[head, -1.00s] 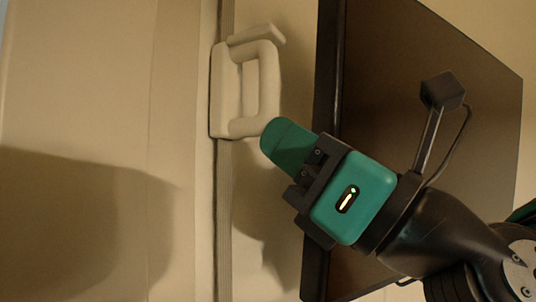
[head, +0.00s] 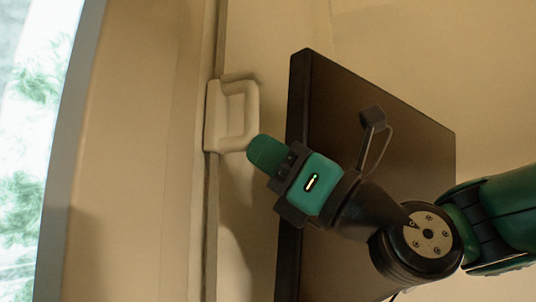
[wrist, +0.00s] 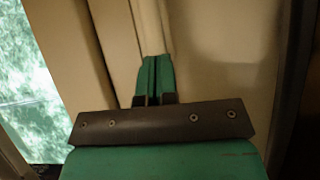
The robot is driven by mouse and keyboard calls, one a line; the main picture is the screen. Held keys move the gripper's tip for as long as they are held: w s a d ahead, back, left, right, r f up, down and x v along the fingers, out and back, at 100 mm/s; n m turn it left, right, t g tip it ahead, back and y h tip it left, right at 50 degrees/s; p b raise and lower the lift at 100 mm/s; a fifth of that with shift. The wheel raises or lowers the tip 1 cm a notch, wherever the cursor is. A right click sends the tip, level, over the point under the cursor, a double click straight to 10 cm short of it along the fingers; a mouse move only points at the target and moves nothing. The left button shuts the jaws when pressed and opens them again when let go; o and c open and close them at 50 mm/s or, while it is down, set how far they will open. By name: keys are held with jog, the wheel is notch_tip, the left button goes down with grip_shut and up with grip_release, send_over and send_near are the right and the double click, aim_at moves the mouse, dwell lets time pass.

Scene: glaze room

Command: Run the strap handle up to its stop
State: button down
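The strap handle (head: 232,116) is a pale cream loop on a narrow vertical track (head: 212,210) on the wall in the head view. A short slanted piece shows at its top edge. My gripper (head: 262,152) is green and points up and left. Its fingertips are at the handle's lower right corner, just below it; I cannot tell whether they touch. In the wrist view my gripper (wrist: 154,75) has its two green fingers side by side with only a thin line between them, shut with nothing seen in them.
A large dark flat panel (head: 375,130) stands out from the wall behind my gripper, to the right of the handle. A bright window (head: 35,120) with greenery is at the far left. The pale wall between window and track is clear.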

jog(key=a+f+b+v, duration=0.1)
jog(key=f+b+v, duration=0.1)
jog(key=b+v, duration=0.8)
jog(key=shift+s+d+f, duration=0.2)
jog(key=shift+d+f, duration=0.7)
jog(key=shift+f, duration=0.05)
jog(key=a+f+n+g+h+b, duration=0.2)
jog(key=f+n+h+b, duration=0.15)
jog(key=f+n, duration=0.6)
jog(key=a+f+n+g+h+b, duration=0.15)
jog(key=f+n+h, duration=0.35)
jog(key=f, duration=0.9)
jog(key=s+d+f+n+g+h+b, duration=0.1)
jog(key=s+d+f+n+g+h, duration=0.1)
jog(key=f, duration=0.5)
jog(key=s+d+f+n+g+h+b, duration=0.1)
jog(key=s+d+f+n+h, duration=0.3)
jog(key=f+n, duration=0.3)
jog(key=s+d+f+n+g+h+b, duration=0.2)
jog(key=s+d+f+n+h, duration=0.1)
jog(key=d+f+n+h, duration=0.1)
notch_tip(320, 180, down, 4)
jog(key=shift+d+r+n+g, duration=0.15)
jog(key=shift+d+n+g, duration=0.2)
jog(key=shift+d+n, duration=0.65)
